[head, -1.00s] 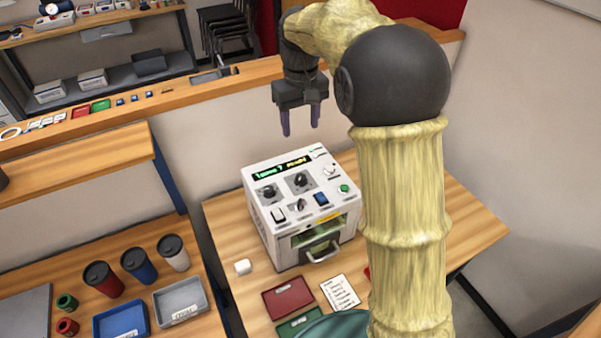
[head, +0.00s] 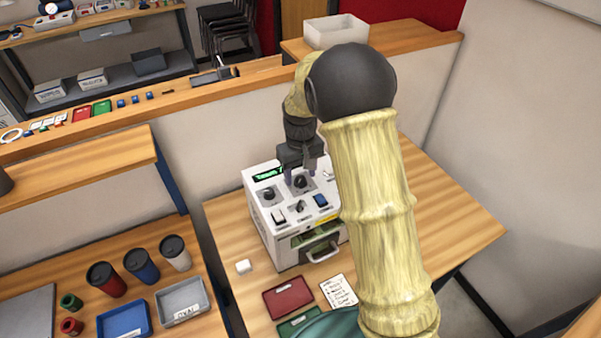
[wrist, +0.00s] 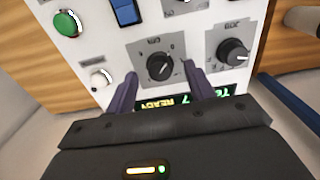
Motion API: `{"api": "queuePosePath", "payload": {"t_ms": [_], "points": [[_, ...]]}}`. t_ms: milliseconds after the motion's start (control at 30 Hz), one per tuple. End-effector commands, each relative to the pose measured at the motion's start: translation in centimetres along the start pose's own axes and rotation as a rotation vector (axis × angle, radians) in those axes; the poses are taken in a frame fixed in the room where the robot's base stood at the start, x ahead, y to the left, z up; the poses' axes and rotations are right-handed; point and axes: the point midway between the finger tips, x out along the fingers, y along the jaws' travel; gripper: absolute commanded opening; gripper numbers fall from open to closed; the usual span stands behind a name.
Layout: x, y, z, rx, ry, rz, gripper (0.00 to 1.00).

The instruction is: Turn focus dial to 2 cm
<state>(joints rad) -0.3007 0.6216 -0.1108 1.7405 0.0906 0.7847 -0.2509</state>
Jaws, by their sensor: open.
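The white laser marker (head: 283,240) stands on the wooden table. Two black dials sit on its top panel: a left dial (head: 268,193) and a right dial (head: 301,183) in the head view. The wrist view is turned round, so the right dial (wrist: 160,67) is in the middle there and the left dial (wrist: 234,51) is at the right. Their labels are too small to read. My gripper (wrist: 160,71) is open, its two purple fingers on either side of the right dial. I cannot tell whether they touch it. The lit display (wrist: 160,103) is partly hidden by my gripper.
A blue switch (wrist: 126,12), a green button (wrist: 68,23) and a white knob (wrist: 101,78) are near the dial. A red tray (head: 289,297) and a paper card (head: 338,291) lie in front of the machine. The table right of my arm is clear.

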Motion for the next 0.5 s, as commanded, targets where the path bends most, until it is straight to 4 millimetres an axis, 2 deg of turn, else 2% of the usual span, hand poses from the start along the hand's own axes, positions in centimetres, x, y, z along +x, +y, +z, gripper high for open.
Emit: {"api": "queuePosePath", "payload": {"t_ms": [100, 367, 400, 500], "points": [[0.88, 0.05, 0.07, 0.001, -0.002, 0.0, 0.54], [1.07, 0.05, 0.02, 0.001, 0.001, 0.0, 0.54], [1.07, 0.03, 0.02, 0.001, 0.001, 0.0, 0.52], [1.06, -0.04, 0.01, -0.001, 0.0, 0.0, 0.32]]}}
